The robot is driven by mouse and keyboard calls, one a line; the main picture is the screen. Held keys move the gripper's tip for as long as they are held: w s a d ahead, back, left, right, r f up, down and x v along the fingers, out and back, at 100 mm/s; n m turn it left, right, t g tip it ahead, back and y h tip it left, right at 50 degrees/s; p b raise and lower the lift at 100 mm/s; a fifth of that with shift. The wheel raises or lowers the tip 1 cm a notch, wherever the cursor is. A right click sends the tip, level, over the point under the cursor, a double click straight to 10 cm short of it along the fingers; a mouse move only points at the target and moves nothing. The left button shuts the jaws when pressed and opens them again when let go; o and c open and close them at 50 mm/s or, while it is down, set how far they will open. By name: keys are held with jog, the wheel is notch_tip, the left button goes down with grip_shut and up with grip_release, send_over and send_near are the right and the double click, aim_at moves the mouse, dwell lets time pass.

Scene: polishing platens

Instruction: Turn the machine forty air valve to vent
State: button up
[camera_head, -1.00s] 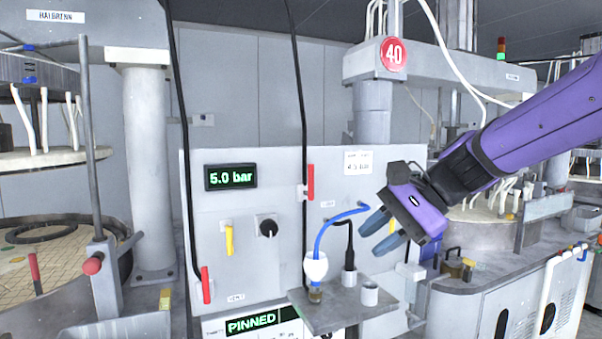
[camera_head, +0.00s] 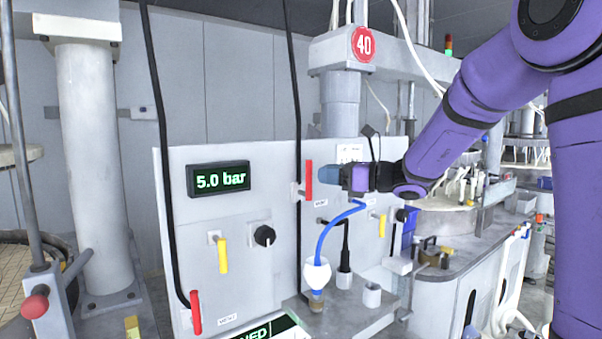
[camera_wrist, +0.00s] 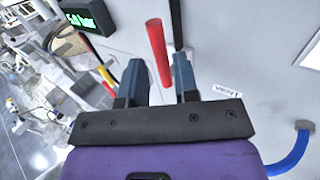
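The red-handled valve (camera_head: 309,180) near the middle of the grey panel is on a black hose, its lever upright. A small label below it in the head view is too small to read; the wrist view shows a vent label (camera_wrist: 224,91) beside it. The round red 40 sign (camera_head: 363,45) is on the machine behind. My gripper (camera_head: 326,174) is just right of this lever. In the wrist view its two fingers are spread, with the red lever (camera_wrist: 157,52) ahead, in line with the gap. Contact cannot be told.
Another red lever (camera_head: 196,312) is low on the panel's left. Yellow levers (camera_head: 222,255) and (camera_head: 382,226) and a black knob (camera_head: 264,236) are nearby. The display (camera_head: 219,178) reads 5.0 bar. A shelf (camera_head: 352,312) with cups and a blue hose (camera_head: 325,236) juts out below my gripper.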

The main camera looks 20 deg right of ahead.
aim_at(309, 180)
jog(key=x, duration=0.6)
jog(key=shift+w+a, duration=0.2)
jog(key=shift+a, duration=0.15)
jog(key=shift+c, duration=0.2)
grip_shut()
